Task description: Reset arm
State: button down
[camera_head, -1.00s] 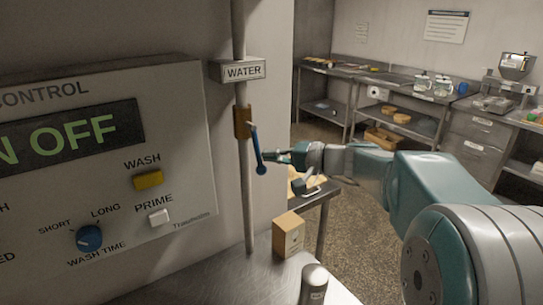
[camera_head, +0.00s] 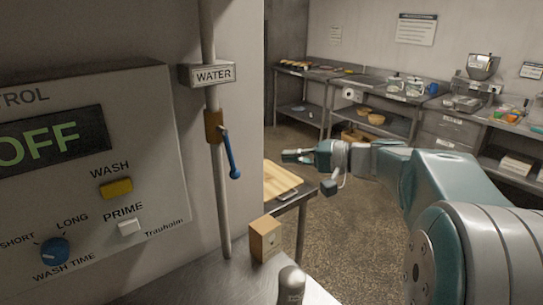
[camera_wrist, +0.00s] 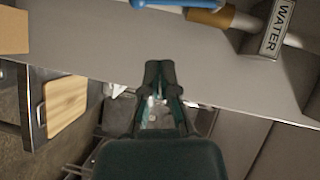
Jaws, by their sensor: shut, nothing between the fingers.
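My gripper (camera_head: 288,156) is shut and empty at the end of my teal arm, to the right of the water pipe in the head view. In the wrist view its fingers (camera_wrist: 160,68) come together at the tips. The blue water valve lever (camera_head: 231,158) hangs down from its brass fitting (camera_head: 213,126) on the pipe, apart from my gripper. In the wrist view the lever (camera_wrist: 178,3) shows at the top edge, beside the WATER label (camera_wrist: 278,28).
The control panel (camera_head: 150,195) with knob and buttons is at left. A cardboard box (camera_head: 265,238) and a metal cylinder (camera_head: 290,287) stand on the steel counter (camera_head: 200,285). A side table holds a wooden board (camera_head: 279,181). Steel benches (camera_head: 345,78) line the back wall. Open floor lies between.

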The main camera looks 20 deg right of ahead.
jog(key=d, duration=0.4)
jog(key=s+a+f+n+g+h, duration=0.1)
jog(key=s+a+f+g+h, duration=0.15)
jog(key=s+a+f, duration=0.35)
jog(key=s+a+f+n+g+h, duration=0.1)
jog(key=s+a+f+g+h, duration=0.2)
jog(key=s, duration=0.4)
jog(key=s+d+f+n+t+h, duration=0.2)
jog(key=s+f+h, duration=0.3)
jog(key=s+h, duration=0.3)
jog(key=s, duration=0.3)
jog(key=shift+s, duration=0.35)
